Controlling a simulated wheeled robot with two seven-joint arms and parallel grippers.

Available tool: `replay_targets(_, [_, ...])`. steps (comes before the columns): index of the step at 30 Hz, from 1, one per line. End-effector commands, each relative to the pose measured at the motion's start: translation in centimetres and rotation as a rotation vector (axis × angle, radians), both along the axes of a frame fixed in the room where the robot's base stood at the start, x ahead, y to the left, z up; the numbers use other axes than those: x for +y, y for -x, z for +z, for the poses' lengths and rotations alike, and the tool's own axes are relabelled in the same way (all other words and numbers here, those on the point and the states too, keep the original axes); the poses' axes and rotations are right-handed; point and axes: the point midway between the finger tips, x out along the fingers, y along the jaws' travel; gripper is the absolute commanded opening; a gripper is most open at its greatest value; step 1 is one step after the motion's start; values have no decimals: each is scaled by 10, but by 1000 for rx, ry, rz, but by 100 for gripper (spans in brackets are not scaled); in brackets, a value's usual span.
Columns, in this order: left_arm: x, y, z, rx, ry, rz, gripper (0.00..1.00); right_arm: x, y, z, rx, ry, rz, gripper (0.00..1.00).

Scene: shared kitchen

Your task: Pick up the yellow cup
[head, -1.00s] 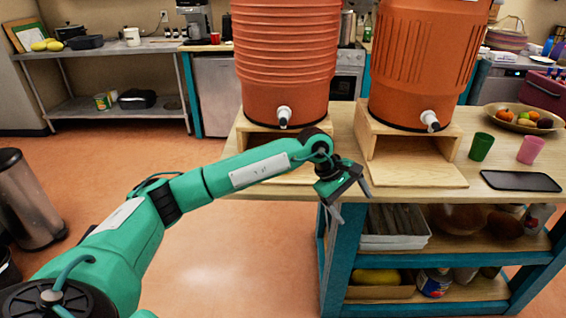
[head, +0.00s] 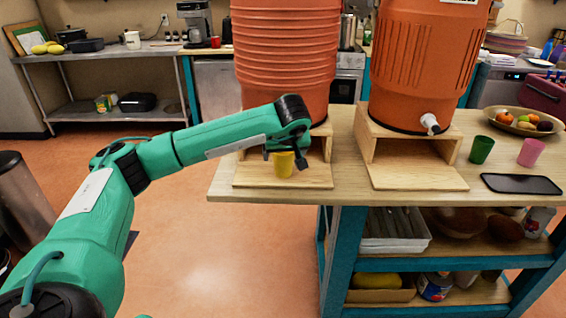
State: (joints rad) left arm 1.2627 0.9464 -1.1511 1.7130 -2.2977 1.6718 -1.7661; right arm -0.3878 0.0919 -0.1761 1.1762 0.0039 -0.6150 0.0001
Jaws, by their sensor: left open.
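The yellow cup (head: 283,166) is on the low front board of the wooden stand (head: 250,178) under the left orange dispenser. My left gripper (head: 285,155) is at the cup's top, with a dark finger on its right side and another part at its left. The gripper is open. The forearm and wrist hide the cup's rim and the dispenser's tap, and I cannot tell whether the fingers touch the cup. My right gripper is not in view.
The right orange dispenser (head: 420,70) stands on its own wooden stand (head: 415,178). A green cup (head: 481,149), a pink cup (head: 530,152), a black tray (head: 521,184) and a fruit bowl (head: 490,112) are at the right.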

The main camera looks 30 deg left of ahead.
Motion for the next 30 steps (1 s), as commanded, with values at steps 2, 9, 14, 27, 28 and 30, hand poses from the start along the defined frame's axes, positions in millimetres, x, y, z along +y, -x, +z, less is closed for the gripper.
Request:
replay_targets(2, [2, -3, -6, 1, 1, 0, 81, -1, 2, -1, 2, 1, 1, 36])
replay_targets(9, [8, -12, -24, 2, 2, 1, 81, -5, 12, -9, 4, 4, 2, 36])
replay_targets(14, [15, -22, -44, 1, 2, 1, 81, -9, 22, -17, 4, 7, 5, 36])
replay_targets(27, [19, -26, -52, 0, 2, -1, 63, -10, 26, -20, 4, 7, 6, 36])
replay_targets(28, [19, -26, -52, 0, 2, -1, 57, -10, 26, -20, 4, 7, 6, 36])
replay_targets(30, [19, -26, -52, -1, 2, 0, 44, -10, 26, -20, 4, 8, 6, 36])
